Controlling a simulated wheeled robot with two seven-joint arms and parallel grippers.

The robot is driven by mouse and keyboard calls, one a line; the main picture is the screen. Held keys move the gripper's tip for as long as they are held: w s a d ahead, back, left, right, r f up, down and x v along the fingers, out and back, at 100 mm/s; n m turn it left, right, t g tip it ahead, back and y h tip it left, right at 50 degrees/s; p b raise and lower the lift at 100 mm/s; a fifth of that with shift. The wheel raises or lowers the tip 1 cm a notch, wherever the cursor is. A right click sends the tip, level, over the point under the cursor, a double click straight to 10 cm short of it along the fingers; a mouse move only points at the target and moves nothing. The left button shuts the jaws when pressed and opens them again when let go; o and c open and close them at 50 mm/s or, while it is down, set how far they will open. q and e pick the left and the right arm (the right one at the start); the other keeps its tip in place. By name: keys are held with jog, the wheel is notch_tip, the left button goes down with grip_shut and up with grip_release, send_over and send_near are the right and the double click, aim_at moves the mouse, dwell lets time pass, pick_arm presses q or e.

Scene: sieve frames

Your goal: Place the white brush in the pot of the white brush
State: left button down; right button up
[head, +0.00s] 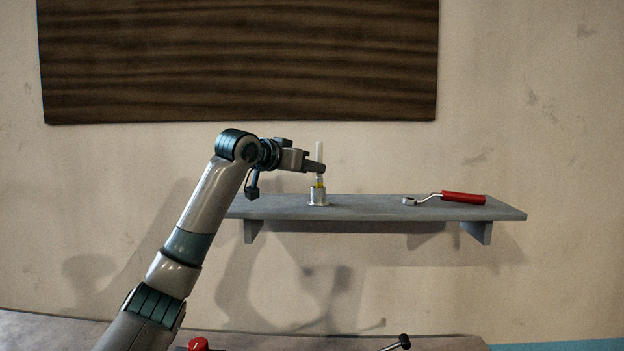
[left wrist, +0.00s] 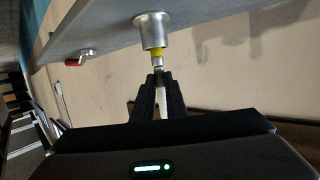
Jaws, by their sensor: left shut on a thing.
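The white brush (head: 319,152) is upright over the grey shelf, its white handle sticking up above my left gripper. My left gripper (head: 318,167) is shut on the brush. A yellow band (left wrist: 156,54) shows below the fingers at the brush's lower part. The silver metal pot (head: 318,195) stands on the shelf directly below the brush; it also shows in the left wrist view (left wrist: 153,31). The brush's lower end is at the pot's mouth; whether its tip is inside, I cannot tell. My right gripper is not in view.
The grey shelf (head: 370,208) is fixed to the wall. A red-handled tool with a ring end (head: 463,198) lies on its right part. The shelf between pot and tool is clear. A dark wooden panel (head: 240,60) hangs above.

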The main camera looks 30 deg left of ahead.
aim_at(317, 180)
pick_arm(q)
notch_tip(317, 180, down, 2)
jog(key=shift+f+p, duration=0.2)
jog(key=shift+p, duration=0.2)
jog(key=shift+f, duration=0.3)
jog(key=shift+f, duration=0.15)
jog(key=c, duration=1.8)
grip_release()
jog(key=shift+o, duration=0.2)
jog(key=shift+s, duration=0.1)
